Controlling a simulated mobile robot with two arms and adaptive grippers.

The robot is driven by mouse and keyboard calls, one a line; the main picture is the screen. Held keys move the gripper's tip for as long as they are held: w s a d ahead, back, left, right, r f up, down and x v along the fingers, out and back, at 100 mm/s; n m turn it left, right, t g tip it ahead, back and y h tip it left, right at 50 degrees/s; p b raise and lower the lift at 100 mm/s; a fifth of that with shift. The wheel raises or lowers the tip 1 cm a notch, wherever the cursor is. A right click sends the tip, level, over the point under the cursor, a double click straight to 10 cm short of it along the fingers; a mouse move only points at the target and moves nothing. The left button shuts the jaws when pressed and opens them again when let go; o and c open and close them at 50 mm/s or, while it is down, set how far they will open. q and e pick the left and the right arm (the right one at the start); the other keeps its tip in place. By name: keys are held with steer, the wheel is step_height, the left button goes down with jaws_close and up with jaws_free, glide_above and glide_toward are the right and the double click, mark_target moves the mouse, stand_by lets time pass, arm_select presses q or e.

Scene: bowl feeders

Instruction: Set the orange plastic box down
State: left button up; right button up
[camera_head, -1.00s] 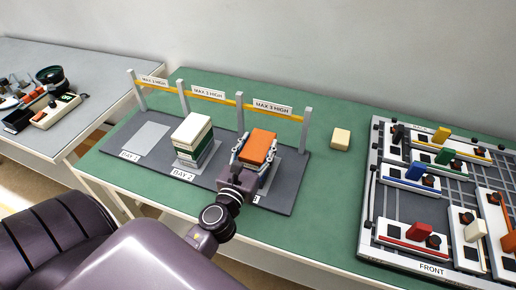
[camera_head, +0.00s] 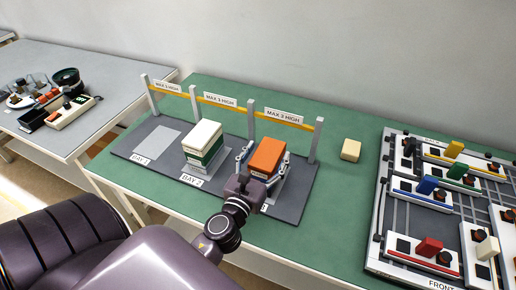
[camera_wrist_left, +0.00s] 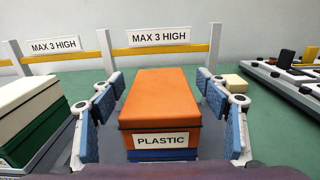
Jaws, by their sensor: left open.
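The orange plastic box (camera_head: 267,156) stands in the right-hand bay of the grey bay board (camera_head: 290,203). In the left wrist view the orange box (camera_wrist_left: 160,98), labelled PLASTIC, rests on top of something blue (camera_wrist_left: 163,155). My left gripper (camera_head: 262,163) is open, with one finger on each side of the box. In the left wrist view gaps show between the blue finger pads and the box sides. The bay's own label is mostly hidden by my gripper. My right gripper is not in view.
A stack of white and green boxes (camera_head: 203,141) stands in Bay 2, left of the gripper. Bay 1 (camera_head: 155,139) is empty. Posts with a yellow bar and MAX 3 HIGH signs (camera_head: 283,116) stand behind. A cream block (camera_head: 350,150) lies to the right, before a large fixture board (camera_head: 408,270).

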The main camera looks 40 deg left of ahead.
mark_target(259, 169)
arm_select(q)
steer(key=b+v, duration=0.1)
steer(key=v, duration=0.2)
steer(key=b+v, duration=0.1)
steer(key=v, duration=0.2)
steer(key=b+v, duration=0.2)
steer(key=v, duration=0.1)
steer(key=shift+s+f, duration=0.25)
steer(key=shift+s, duration=0.15)
steer(key=shift+s+d+r+b, duration=0.1)
steer(key=shift+s+r+b, duration=0.1)
steer(key=shift+s, duration=0.15)
steer(key=shift+s+d+r+b, duration=0.1)
steer(key=shift+s+d+b, duration=0.1)
steer(key=shift+s, duration=0.15)
steer(key=shift+f, duration=0.1)
